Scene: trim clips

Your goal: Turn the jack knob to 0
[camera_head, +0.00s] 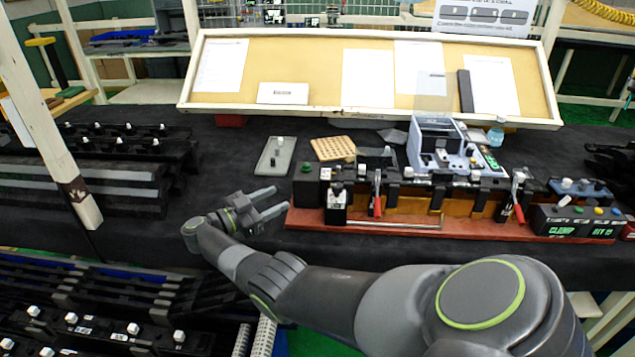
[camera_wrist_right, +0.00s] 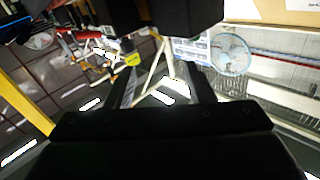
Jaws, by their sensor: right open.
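My right gripper (camera_head: 280,199) is open and empty in the head view. Its two grey fingers point right, just short of the left end of the reddish-brown fixture base (camera_head: 305,224). In the right wrist view the dark fingers (camera_wrist_right: 162,90) stand apart with nothing between them. The fixture carries black blocks, red-handled clamps (camera_head: 377,194) and several small white knobs. I cannot tell which of these is the jack knob, nor read any dial mark. A dark box with a green button (camera_head: 306,170) stands at the fixture's left end. My left gripper is not in view.
A grey tray (camera_head: 265,166) and a perforated tan board (camera_head: 333,148) lie behind the gripper. A white-and-blue device (camera_head: 436,147) stands behind the fixture. A control box with buttons (camera_head: 575,222) is at the right. Black racks (camera_head: 90,185) fill the left. Dark cloth left of the gripper is clear.

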